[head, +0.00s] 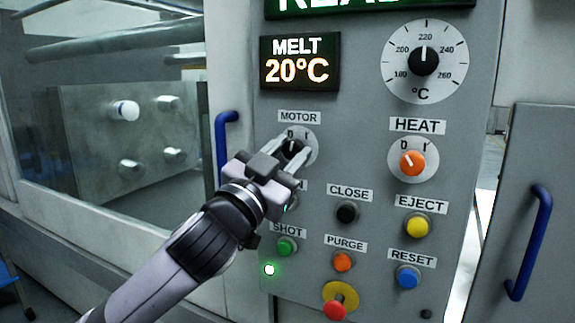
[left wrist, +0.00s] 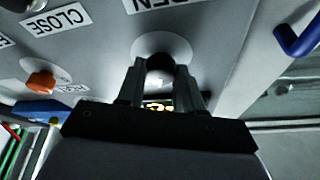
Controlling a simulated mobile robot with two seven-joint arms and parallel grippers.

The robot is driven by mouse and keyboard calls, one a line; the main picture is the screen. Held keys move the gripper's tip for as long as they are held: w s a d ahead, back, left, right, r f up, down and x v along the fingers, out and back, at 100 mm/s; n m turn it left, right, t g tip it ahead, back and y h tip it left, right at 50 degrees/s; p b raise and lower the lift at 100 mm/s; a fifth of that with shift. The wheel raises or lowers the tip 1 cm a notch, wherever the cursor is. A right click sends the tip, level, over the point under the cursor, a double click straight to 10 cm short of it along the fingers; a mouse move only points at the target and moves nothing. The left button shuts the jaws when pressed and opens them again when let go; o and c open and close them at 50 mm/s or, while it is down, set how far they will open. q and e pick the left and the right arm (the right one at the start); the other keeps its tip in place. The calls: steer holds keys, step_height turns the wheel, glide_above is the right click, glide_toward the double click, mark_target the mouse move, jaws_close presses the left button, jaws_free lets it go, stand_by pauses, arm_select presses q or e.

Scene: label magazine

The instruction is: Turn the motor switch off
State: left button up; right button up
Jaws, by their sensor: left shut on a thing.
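The motor switch (head: 292,146) is a black knob on a round pale plate marked 0 and I, under the MOTOR label (head: 299,117). My left gripper (head: 291,152) comes from below left, with its two fingers shut on the knob. In the left wrist view the black knob (left wrist: 160,66) sits between the fingertips of my left gripper (left wrist: 161,80). The fingers and wrist hide part of the knob, so I cannot tell which mark it points to. My right gripper is not in view.
The HEAT switch (head: 412,162) with its orange knob is to the right. Below are the black CLOSE button (head: 347,211), green SHOT button (head: 286,246) and red stop button (head: 335,309). A blue handle (head: 224,145) stands close left of the panel.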

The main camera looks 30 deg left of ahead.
arm_select(q)
steer(key=n+y, duration=0.1)
steer(key=n, duration=0.2)
steer(key=n+y+b, duration=0.1)
steer(key=n+y, duration=0.1)
steer(key=n, duration=0.1)
steer(key=shift+d+f+n, duration=0.15)
steer(key=shift+n, duration=0.15)
steer(key=shift+n+g+y, duration=0.25)
steer(key=shift+n+y, duration=0.6)
steer(key=shift+n, duration=0.95)
steer(key=shift+n+g+y, duration=0.25)
steer(key=shift+n+y, duration=0.6)
steer(key=shift+n, duration=0.95)
steer(key=o, duration=1)
steer(key=shift+o, duration=0.2)
